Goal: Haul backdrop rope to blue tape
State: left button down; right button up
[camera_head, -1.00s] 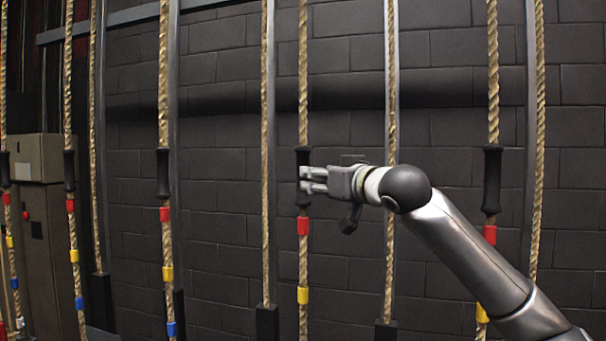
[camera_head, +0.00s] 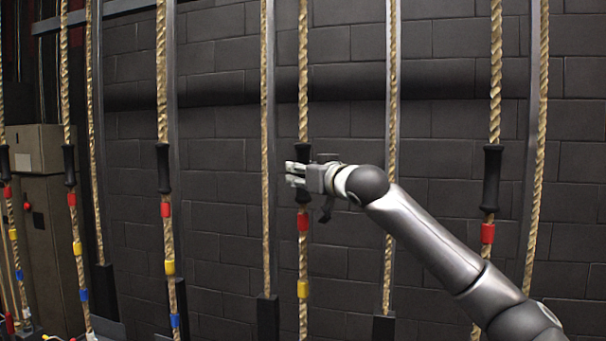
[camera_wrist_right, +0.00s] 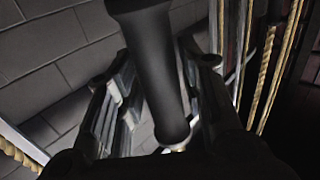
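A tan rope (camera_head: 303,60) hangs at the centre with a black handle sleeve (camera_head: 303,206) on it. Below the sleeve are a red tape band (camera_head: 303,221) and a yellow band (camera_head: 303,288). No blue band of this rope shows; its lower part is out of frame. My right gripper (camera_head: 297,175) reaches across the sleeve from the right, with its tips past the sleeve's left edge. In the right wrist view, the sleeve (camera_wrist_right: 152,70) stands between the two spread fingers, with narrow gaps beside it. My left gripper is not in view.
Neighbouring ropes with black sleeves stand left (camera_head: 163,168) and right (camera_head: 491,175), with coloured bands below. Blue bands (camera_head: 174,320) show on ropes at the left. Plain ropes and grey uprights stand between. A dark block wall (camera_head: 220,140) lies behind; a brown cabinet (camera_head: 50,220) stands far left.

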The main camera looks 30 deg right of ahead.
grip_shut()
notch_tip(320, 180, down, 17)
jog(key=b, duration=1.1)
jog(key=shift+f, duration=0.15)
jog(key=shift+o, duration=2.2)
grip_release()
send_near(306, 245)
jog(key=shift+s, duration=0.4)
jog(key=shift+f, duration=0.1)
